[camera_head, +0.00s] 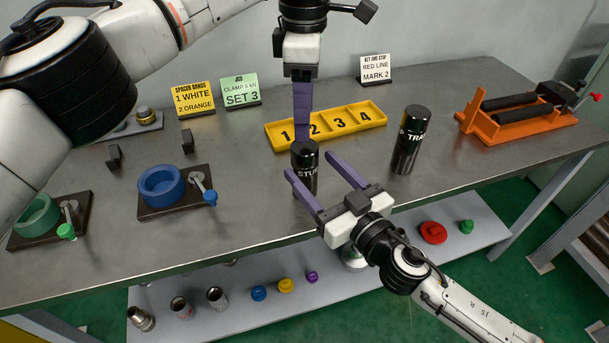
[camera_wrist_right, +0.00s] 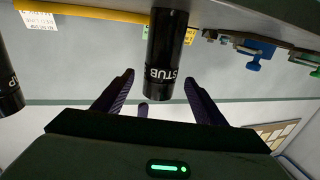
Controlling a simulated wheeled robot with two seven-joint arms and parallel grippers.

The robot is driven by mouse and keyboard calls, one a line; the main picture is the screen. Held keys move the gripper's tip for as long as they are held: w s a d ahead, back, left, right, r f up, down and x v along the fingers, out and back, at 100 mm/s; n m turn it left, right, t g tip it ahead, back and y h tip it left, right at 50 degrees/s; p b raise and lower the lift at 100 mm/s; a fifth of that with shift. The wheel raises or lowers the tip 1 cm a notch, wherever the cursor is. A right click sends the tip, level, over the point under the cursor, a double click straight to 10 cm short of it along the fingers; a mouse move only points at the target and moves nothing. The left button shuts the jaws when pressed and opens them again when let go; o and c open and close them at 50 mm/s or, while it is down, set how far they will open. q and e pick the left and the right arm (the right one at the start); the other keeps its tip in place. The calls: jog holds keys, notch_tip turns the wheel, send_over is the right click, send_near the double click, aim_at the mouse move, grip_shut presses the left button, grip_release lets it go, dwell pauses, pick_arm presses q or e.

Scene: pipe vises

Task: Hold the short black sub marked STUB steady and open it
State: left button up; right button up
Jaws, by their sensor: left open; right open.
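The short black sub marked STUB (camera_head: 305,178) stands upright on the grey bench near its front edge. It also shows in the right wrist view (camera_wrist_right: 168,45), with its lettering upside down. My left gripper (camera_head: 302,138) points straight down over the sub's top, open; its purple fingers line up in this view, and I cannot tell whether they touch the sub. My right gripper (camera_head: 308,163) is open and reaches in from the front right, one finger to each side of the sub. In the right wrist view a gap shows beside the left fingertip; contact on the right is unclear.
A taller black cylinder (camera_head: 409,145), lettering partly visible, stands right of the sub. A yellow numbered tray (camera_head: 372,107) lies behind. A blue ring vise (camera_head: 160,187) and a green one (camera_head: 37,216) are left; an orange roller stand (camera_head: 520,115) is right. A lower shelf (camera_head: 340,290) holds small parts.

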aim_at(305, 146)
jog(key=shift+x, duration=2.1)
jog(key=shift+c, duration=0.2)
grip_shut()
pick_arm(q)
jog(key=n, duration=0.3)
jog(key=shift+n, duration=0.4)
jog(key=shift+f+n, duration=0.15)
jog(key=shift+n, duration=0.15)
jog(key=shift+f, duration=3.9)
